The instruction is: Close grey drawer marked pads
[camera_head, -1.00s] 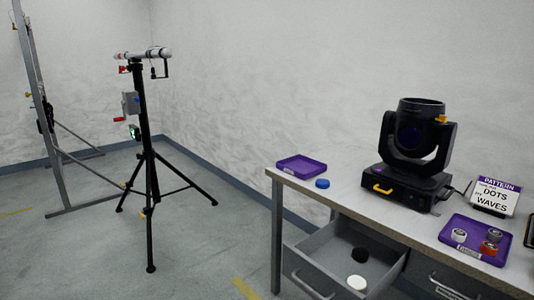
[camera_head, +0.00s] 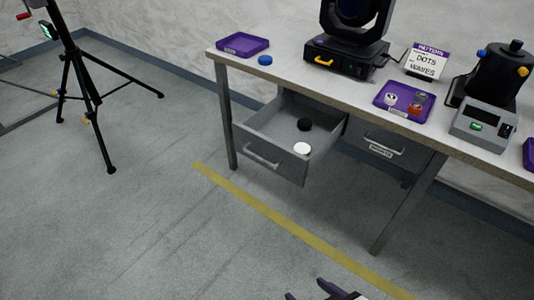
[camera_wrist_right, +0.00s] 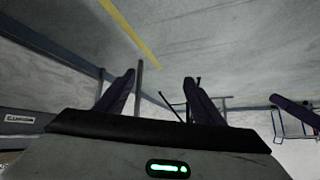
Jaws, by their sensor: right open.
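The grey drawer (camera_head: 270,158) under the left end of the bench stands pulled out, with a bar handle on its front. My left gripper is not in view.
The bench (camera_head: 305,85) carries a stage light (camera_head: 345,50), purple trays, a blue cap (camera_head: 265,60), a sign and a grey device (camera_head: 483,128). A second, labelled drawer (camera_head: 385,145) is shut. A tripod (camera_head: 88,85) stands left. The floor before the drawer is clear.

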